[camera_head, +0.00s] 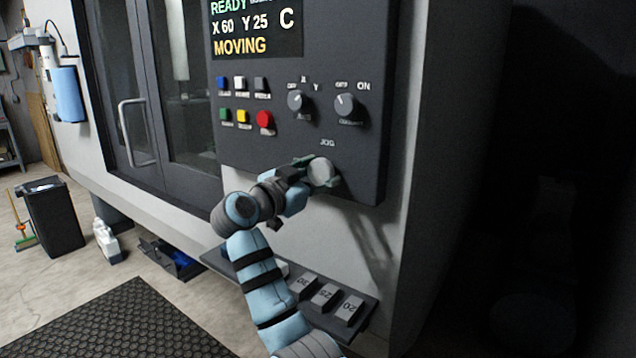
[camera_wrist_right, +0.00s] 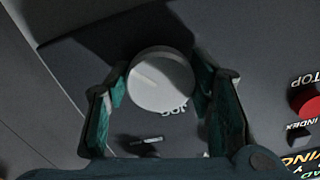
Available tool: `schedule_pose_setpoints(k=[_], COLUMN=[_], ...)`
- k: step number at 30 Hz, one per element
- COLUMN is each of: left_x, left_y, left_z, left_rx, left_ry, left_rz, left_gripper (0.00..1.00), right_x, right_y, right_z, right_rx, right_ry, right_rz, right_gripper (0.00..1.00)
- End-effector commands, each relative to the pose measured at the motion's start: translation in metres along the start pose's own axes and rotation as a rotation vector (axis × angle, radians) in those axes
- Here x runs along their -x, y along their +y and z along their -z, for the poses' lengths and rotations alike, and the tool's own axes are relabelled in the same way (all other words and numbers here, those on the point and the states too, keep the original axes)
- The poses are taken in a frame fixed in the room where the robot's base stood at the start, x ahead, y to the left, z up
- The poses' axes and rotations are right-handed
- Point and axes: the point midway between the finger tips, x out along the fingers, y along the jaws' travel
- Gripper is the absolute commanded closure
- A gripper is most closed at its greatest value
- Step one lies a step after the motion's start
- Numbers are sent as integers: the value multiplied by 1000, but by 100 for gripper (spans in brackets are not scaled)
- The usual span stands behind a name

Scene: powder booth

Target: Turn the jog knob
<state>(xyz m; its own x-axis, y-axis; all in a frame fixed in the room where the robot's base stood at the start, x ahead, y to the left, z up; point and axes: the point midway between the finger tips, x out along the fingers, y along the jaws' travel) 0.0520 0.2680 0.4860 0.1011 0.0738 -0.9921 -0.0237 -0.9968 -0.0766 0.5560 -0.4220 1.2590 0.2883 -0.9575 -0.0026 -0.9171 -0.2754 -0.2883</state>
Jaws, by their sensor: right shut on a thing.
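The jog knob (camera_head: 321,172) is a round pale grey dial low on the dark control panel, under the JOG label. My right gripper (camera_head: 309,172) reaches it from the lower left and is shut on it. In the right wrist view the knob (camera_wrist_right: 161,80) shows a light pointer line on its face. The green-padded fingers of my right gripper (camera_wrist_right: 165,95) stand on its two sides. The finger contact is partly hidden by the knob's edge and shadow. My left gripper is not in view.
The panel screen (camera_head: 256,28) reads READY, X 60, Y 25 C and MOVING. Above the knob are two selector knobs (camera_head: 298,101) and several coloured buttons, including a red one (camera_head: 265,120). A small shelf (camera_head: 318,294) with numbered blocks juts out below.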

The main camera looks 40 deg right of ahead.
Motion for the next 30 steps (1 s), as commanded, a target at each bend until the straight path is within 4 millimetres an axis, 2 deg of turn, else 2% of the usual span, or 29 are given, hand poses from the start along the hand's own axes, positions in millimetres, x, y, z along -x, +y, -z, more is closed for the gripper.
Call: schedule_pose_setpoints(k=[1, 12, 21, 30], left_x=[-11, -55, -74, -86], left_y=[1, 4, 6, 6], left_z=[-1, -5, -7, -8], left_rx=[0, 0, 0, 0], left_ry=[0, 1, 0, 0], left_rz=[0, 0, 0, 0], left_gripper=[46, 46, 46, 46], right_x=[0, 0, 0, 0], right_y=[1, 0, -1, -2], right_z=[-3, -3, -1, 1], right_rx=[-33, -357, -642, -927], right_ry=[5, 5, 4, 2], right_rz=[2, 2, 3, 3], right_gripper=[79, 79, 79, 79])
